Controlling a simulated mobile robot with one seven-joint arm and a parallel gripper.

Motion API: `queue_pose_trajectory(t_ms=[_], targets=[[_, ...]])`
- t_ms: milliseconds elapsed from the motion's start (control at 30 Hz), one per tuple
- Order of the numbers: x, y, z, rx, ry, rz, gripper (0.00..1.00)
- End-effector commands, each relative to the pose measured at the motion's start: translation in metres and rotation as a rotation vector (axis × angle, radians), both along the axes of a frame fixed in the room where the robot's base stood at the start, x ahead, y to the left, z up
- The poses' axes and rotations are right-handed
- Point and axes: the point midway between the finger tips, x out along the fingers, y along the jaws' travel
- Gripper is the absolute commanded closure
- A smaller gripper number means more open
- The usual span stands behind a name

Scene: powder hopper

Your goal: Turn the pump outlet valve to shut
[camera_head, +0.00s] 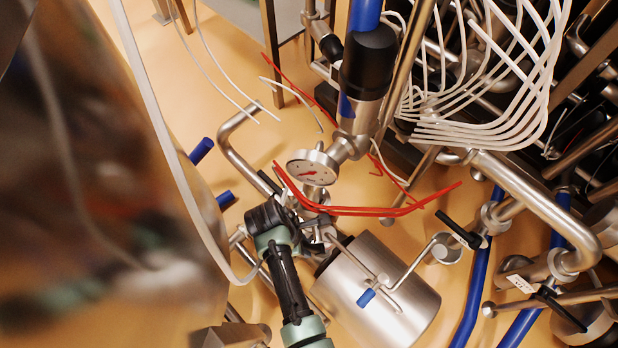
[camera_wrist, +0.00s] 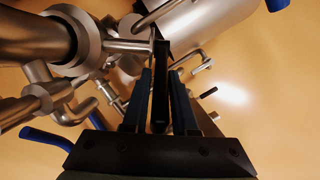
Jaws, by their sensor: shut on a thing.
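My gripper (camera_head: 300,228) is down among the pipes in the head view, beside the upper end of the steel pump cylinder (camera_head: 380,292) and below a round dial gauge (camera_head: 313,167). In the wrist view its two dark fingers (camera_wrist: 161,80) are shut on a long black valve handle (camera_wrist: 161,98), which stands upright between them. In the head view my gripper and the pipework largely hide that handle. The valve body cannot be made out clearly in either view.
A large shiny curved vessel (camera_head: 90,210) fills the left. Red cables (camera_head: 360,211) cross just above my gripper. Another black-handled valve (camera_head: 458,230) stands right of the pump. White hoses (camera_head: 490,133) and dense pipes crowd the right. Bare orange floor (camera_head: 225,75) shows at upper left.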

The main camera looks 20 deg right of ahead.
Motion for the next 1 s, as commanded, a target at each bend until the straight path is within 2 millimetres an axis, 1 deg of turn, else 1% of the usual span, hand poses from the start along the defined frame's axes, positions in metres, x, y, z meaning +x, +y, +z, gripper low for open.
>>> queue_pose_trajectory(t_ms=[200, 400, 600, 967, 1000], targets=[[0.003, 0.009, -0.007, -0.130, 0.043, 0.005, 1.00], [0.004, 0.013, -0.011, -0.207, 0.065, 0.001, 1.00], [0.004, 0.014, -0.012, -0.239, 0.075, 0.000, 1.00], [0.004, 0.014, -0.012, -0.241, 0.075, -0.001, 1.00], [0.004, 0.014, -0.012, -0.241, 0.075, -0.001, 0.68]])
